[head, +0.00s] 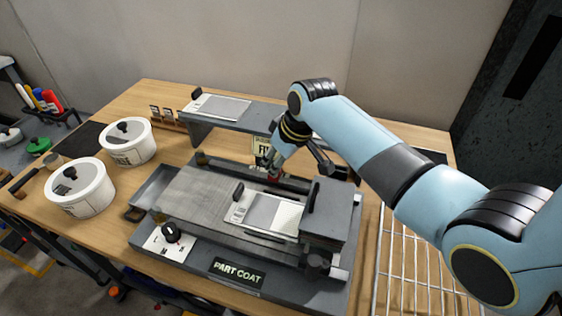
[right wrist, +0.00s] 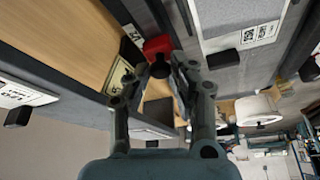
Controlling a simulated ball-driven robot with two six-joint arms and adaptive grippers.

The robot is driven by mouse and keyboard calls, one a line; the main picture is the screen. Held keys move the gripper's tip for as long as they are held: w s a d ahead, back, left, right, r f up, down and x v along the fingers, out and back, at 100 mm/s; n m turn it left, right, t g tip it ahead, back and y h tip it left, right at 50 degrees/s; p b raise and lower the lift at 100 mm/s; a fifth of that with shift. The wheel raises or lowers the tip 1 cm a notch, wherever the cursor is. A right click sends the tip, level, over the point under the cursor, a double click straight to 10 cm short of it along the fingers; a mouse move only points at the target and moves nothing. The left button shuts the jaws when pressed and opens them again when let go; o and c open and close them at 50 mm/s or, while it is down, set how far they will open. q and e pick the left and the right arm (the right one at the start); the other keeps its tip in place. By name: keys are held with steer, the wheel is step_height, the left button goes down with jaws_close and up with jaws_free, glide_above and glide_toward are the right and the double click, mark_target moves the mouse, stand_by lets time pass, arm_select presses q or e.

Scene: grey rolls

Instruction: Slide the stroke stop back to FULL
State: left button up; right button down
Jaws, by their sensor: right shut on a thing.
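The stroke stop, a small red block (head: 274,177), sits on the rail along the back side of the grey PART COAT machine (head: 237,273). It also shows in the right wrist view as a red piece (right wrist: 157,45) at the fingertips. My right gripper (head: 275,167) reaches down to it from behind and is shut on it. The fingers also show in the right wrist view (right wrist: 160,68). A cream sign (head: 261,146) starting with "F" stands behind the rail, partly hidden by my gripper. My left gripper is not in view.
A sample plate (head: 270,213) lies on the machine bed beside a dark grey block (head: 328,208). A grey raised shelf (head: 240,113) stands behind. Two white tubs (head: 80,188) (head: 128,142) are at left, and a wire rack (head: 412,270) is at right.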

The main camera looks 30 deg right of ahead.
mark_target(252, 173)
steer(key=w+a, duration=0.2)
steer(key=w+a+b, duration=0.1)
steer(key=w+a, duration=0.1)
steer(key=shift+w+a, duration=0.2)
steer(key=shift+w, duration=0.2)
steer(key=shift+r, duration=0.1)
steer(key=c, duration=1.6)
jaws_free()
steer(key=o, duration=0.5)
steer(key=shift+w+a, duration=0.1)
steer(key=shift+w, duration=0.05)
steer(key=shift+c, duration=0.2)
steer(key=shift+r, duration=0.1)
steer(key=v, duration=1.1)
steer(key=shift+s+r, duration=0.25)
steer(key=shift+s+f, duration=0.1)
